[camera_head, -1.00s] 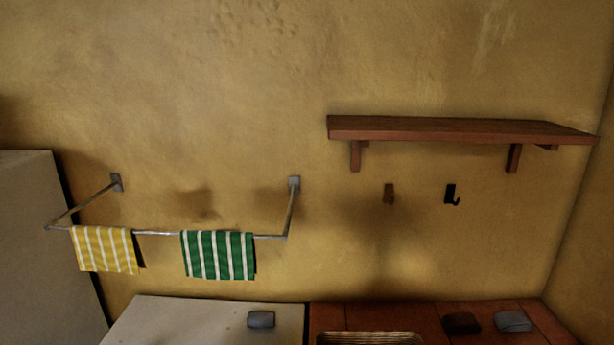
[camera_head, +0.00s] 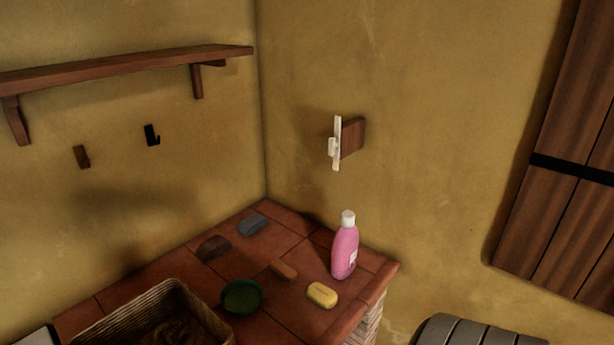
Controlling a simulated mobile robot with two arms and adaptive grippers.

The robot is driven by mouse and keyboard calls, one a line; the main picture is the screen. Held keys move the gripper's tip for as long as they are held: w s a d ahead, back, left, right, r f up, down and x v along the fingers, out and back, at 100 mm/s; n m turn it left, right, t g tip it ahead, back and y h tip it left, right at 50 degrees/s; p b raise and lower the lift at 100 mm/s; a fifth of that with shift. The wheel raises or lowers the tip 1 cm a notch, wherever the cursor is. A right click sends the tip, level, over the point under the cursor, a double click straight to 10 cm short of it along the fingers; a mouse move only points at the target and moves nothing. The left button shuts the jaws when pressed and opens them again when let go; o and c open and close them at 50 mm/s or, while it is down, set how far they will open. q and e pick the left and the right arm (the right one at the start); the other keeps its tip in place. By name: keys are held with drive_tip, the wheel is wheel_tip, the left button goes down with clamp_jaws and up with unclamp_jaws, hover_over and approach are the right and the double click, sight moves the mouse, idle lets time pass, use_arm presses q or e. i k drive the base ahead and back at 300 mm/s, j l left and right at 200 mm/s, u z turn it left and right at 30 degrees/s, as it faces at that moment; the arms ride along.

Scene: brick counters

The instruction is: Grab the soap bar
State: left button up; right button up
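A yellow soap bar (camera_head: 321,295) lies on the red tiled counter (camera_head: 262,263), near its front right edge. A pink bottle with a white cap (camera_head: 345,247) stands upright just behind and to the right of the soap. A small orange-brown block (camera_head: 284,269) lies to the left of the soap, a little farther back. Neither of my grippers shows in the head view.
A green bowl (camera_head: 242,296) and a wicker basket (camera_head: 151,315) stand left of the soap. A grey block (camera_head: 252,223) and a dark brown one (camera_head: 213,248) lie at the back. A wooden shelf (camera_head: 130,66) and a white wall fitting (camera_head: 336,145) are above.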

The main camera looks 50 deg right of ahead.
sight(324, 297)
drive_tip(key=l+z, duration=0.1)
drive_tip(key=z, duration=0.3)
drive_tip(key=l+z, duration=0.1)
drive_tip(key=z, duration=0.25)
drive_tip(key=l+z, duration=0.15)
drive_tip(key=z, duration=0.65)
drive_tip(key=k+l+z, duration=0.2)
drive_tip(key=l, duration=0.15)
drive_tip(key=i, duration=0.1)
